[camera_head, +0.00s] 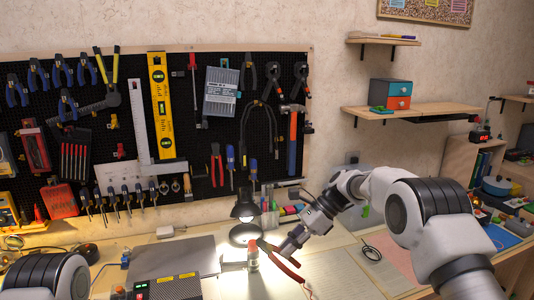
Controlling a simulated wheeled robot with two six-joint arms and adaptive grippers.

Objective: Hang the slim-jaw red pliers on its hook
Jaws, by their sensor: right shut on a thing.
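Pliers with red handles (287,268) are in my right gripper (283,254), above the lit part of the desk and in front of the black lamp. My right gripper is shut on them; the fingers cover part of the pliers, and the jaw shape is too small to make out. Another pair of red-handled pliers (217,172) hangs on the black pegboard (200,140), low and right of the yellow level. I cannot tell which hook is free. My left gripper is out of view; only a link of that arm shows at the lower left.
The black desk lamp (246,208) stands between the gripper and the pegboard. A small bottle (253,256) stands close beside the held pliers. Several tools crowd the pegboard, including the yellow level (161,105) and a hammer (292,138). Open paper (335,272) lies at the right.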

